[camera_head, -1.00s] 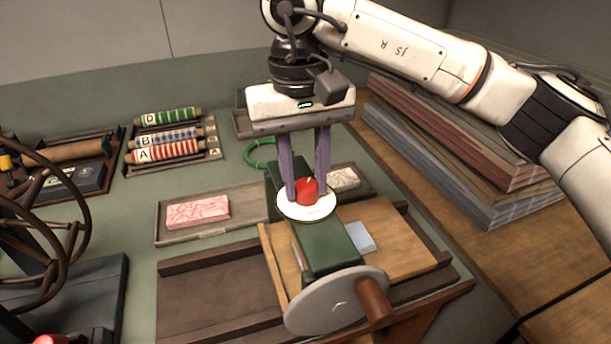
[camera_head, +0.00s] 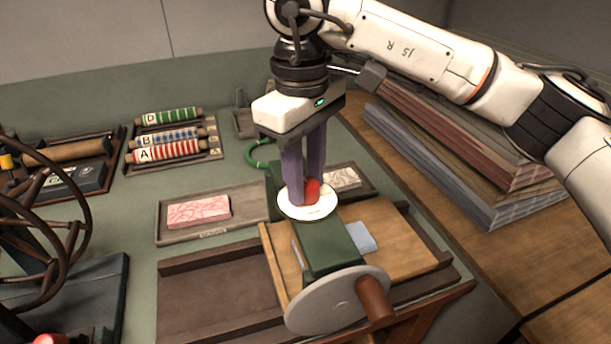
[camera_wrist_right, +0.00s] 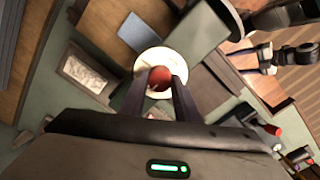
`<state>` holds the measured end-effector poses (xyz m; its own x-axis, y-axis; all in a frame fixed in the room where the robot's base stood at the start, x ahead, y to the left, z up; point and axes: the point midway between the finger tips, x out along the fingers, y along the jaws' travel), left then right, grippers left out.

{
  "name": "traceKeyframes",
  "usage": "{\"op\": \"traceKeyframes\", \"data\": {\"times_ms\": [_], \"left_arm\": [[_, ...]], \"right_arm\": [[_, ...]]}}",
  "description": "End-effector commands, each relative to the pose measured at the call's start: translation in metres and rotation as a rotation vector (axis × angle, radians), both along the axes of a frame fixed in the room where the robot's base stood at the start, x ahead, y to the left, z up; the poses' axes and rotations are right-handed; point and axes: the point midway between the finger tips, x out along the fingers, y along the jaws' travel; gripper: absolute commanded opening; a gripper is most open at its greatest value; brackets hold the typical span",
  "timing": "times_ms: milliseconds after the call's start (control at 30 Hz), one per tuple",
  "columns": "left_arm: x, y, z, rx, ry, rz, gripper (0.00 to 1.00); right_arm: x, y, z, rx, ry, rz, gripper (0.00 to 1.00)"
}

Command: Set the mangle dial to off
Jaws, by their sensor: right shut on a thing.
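The mangle (camera_head: 331,250) is a green body on a wooden bed, with a grey wheel and a brown crank handle at its front. A white dial plate (camera_head: 322,211) with a red knob (camera_head: 313,187) sits on top of the body. My right gripper (camera_head: 306,196) points down from above and is shut on the red knob. In the right wrist view the knob (camera_wrist_right: 158,77) lies between the two purple fingers, over the white plate (camera_wrist_right: 148,60). The fingers partly hide the knob and the dial's marks are too small to read. My left gripper is not in view.
Pink (camera_head: 198,211) and white (camera_head: 343,178) patterned blocks lie in trays beside the mangle. Lettered rollers (camera_head: 168,137) sit in a rack at the back left. A dark spoked wheel (camera_head: 45,215) stands at the left. Stacked sheets (camera_head: 480,165) fill the right.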

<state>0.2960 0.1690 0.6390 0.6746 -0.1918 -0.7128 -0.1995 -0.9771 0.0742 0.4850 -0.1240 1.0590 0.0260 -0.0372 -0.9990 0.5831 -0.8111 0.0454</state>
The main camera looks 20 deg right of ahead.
Motion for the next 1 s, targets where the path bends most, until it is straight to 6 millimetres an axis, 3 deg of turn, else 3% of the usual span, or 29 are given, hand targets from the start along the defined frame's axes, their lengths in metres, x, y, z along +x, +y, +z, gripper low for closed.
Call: {"op": "traceKeyframes", "data": {"times_ms": [467,500,600,1000], "left_arm": [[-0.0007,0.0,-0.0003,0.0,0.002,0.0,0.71],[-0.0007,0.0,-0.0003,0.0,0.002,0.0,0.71],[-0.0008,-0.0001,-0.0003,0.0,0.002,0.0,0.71],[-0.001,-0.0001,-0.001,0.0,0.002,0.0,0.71]], "right_arm": [[0.001,-0.0003,0.0019,0.001,-0.005,0.016,0.06],[0.001,-0.0003,0.0019,0.001,-0.005,0.016,0.3],[0.0007,-0.0003,0.0016,0.0,-0.004,0.016,0.47],[0.0005,0.0004,0.008,0.001,-0.002,0.015,0.47]]}}
